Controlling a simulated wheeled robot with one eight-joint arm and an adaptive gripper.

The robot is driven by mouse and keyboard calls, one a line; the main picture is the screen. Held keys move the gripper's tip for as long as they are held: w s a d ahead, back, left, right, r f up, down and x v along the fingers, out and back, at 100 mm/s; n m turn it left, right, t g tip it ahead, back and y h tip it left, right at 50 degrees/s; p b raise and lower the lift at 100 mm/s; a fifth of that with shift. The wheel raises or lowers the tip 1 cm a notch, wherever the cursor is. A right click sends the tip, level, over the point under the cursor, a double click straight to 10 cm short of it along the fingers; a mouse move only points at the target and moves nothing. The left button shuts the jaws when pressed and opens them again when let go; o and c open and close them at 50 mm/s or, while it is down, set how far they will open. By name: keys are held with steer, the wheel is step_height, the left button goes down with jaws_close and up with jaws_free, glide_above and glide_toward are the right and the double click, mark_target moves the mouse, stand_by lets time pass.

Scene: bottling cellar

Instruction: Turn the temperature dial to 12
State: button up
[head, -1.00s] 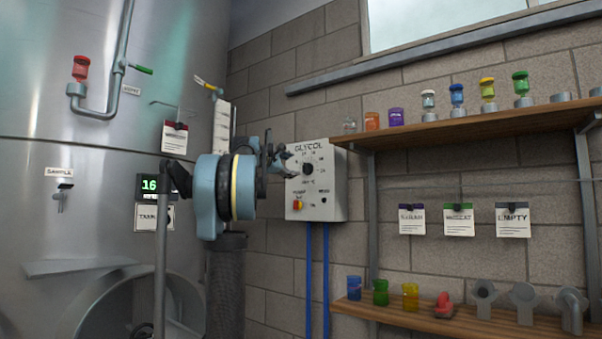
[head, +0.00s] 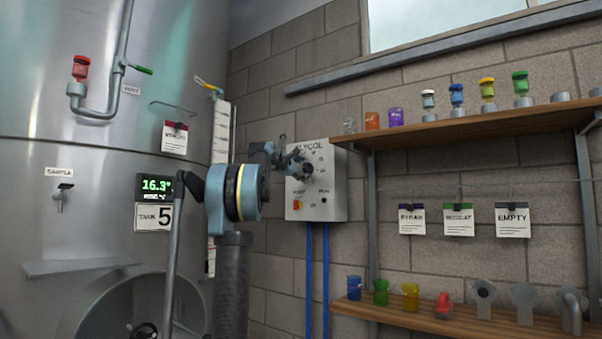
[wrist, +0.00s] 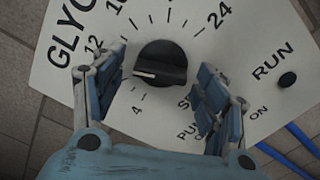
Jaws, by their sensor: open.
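The black temperature dial (wrist: 172,72) sits on the white GLYCOL control box (head: 331,207). In the wrist view its white pointer mark faces left and slightly down, between the printed 4 and 12; a finger hides the scale there. My gripper (wrist: 162,66) is open, with one finger on each side of the dial. I cannot tell whether either finger touches it. In the head view my gripper (head: 296,163) is at the box front and partly covers the dial and scale.
Blue pipes (head: 309,270) run down from the box. A wooden shelf (head: 450,131) with jars stands close on the right. The steel tank (head: 60,220) with a 16.3 display (head: 156,187) is left.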

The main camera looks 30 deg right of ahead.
steer(key=c, duration=1.1)
steer(key=shift+m, duration=0.4)
steer(key=o, duration=1.1)
steer(key=v, duration=1.2)
steer(key=shift+f, duration=0.15)
